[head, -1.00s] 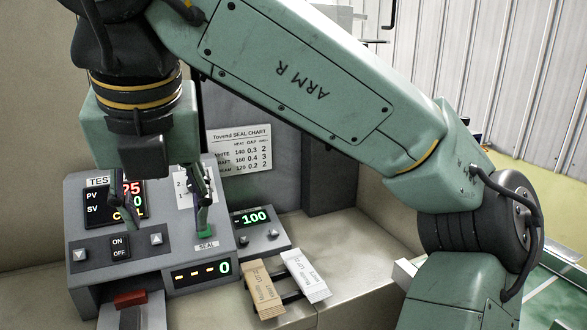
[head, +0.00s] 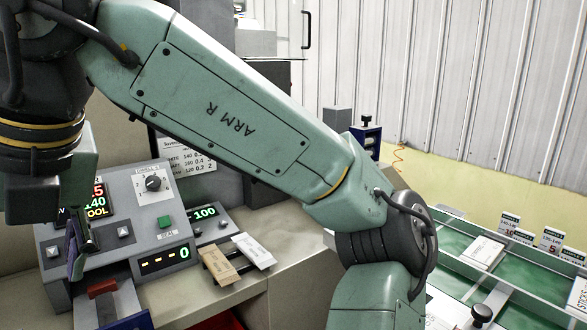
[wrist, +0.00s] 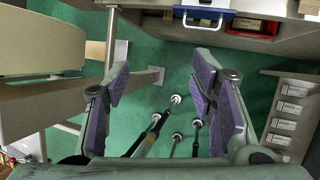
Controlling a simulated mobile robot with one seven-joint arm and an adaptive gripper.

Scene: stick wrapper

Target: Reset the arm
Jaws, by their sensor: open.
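My gripper (head: 78,245) hangs at the left of the head view, in front of the sealer control panel (head: 120,262). My green arm (head: 225,110) crosses the picture above the bench. In the wrist view, my gripper (wrist: 158,85) has its two purple-padded fingers wide apart with nothing between them. Below the fingers is green floor (wrist: 150,55). The panel shows a dial (head: 153,184), a green SEAL button (head: 165,222) and a display (head: 165,258) reading 0. The gripper and arm partly hide the temperature display (head: 95,200).
Two packets, brown (head: 219,265) and white (head: 254,250), lie on a dark rack on the bench. A red block (head: 102,288) sits at the panel's front. Green trays (head: 500,262) with cards stand at right.

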